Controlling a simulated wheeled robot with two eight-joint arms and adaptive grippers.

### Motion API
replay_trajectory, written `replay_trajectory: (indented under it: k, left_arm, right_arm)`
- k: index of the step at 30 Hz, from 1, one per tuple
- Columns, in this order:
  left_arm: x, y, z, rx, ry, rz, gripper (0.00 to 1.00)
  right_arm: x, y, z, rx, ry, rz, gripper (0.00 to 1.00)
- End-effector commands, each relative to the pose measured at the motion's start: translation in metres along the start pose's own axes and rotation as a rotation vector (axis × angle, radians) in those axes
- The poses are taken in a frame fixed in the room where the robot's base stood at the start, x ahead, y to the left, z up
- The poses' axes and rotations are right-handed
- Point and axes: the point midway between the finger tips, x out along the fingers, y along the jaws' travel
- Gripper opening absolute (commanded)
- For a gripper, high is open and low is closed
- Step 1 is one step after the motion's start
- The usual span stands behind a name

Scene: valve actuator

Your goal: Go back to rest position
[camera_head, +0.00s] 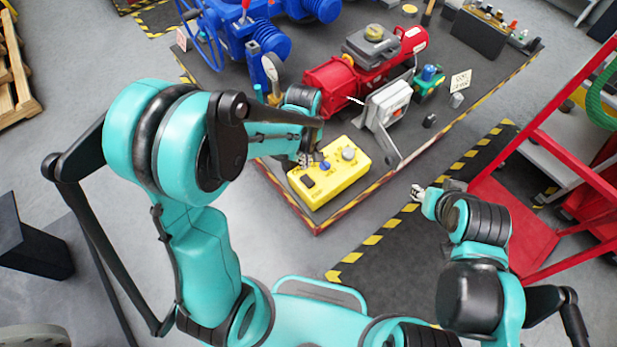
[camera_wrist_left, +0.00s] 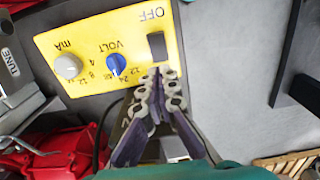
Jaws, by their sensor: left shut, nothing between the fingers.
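I cannot tell whether the tips touch the panel. The yellow box also shows in the wrist view (camera_wrist_left: 90,40), with a grey mA knob (camera_wrist_left: 67,66). My right gripper (camera_head: 417,192) is over the floor at the right, away from the box; its jaws are too small to judge.
A dark platform (camera_head: 430,140) with a striped edge carries a red actuator (camera_head: 335,82), a blue valve (camera_head: 235,35) and a grey box (camera_head: 388,102). A red frame (camera_head: 520,225) stands near my right arm. Open grey floor (camera_head: 130,45) lies at the left.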

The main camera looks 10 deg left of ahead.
Motion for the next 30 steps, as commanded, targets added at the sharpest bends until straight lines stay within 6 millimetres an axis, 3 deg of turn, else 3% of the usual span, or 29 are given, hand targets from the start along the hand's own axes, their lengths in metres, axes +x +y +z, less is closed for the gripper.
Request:
replay_trajectory:
  k: [18,23,30]
  left_arm:
    - [-0.002,-0.002,0.0,0.014,0.005,0.008,0.0]
    - [-0.011,-0.013,0.0,0.119,0.049,0.067,0.0]
    - [-0.026,-0.048,0.006,0.403,0.204,0.195,0.0]
  right_arm:
    - [0.003,0.0,0.002,0.0,0.0,0.0,0.4]
    - [0.02,0.0,0.014,0.0,0.0,0.0,0.4]
    - [0.057,0.0,0.041,0.0,0.0,0.0,0.4]
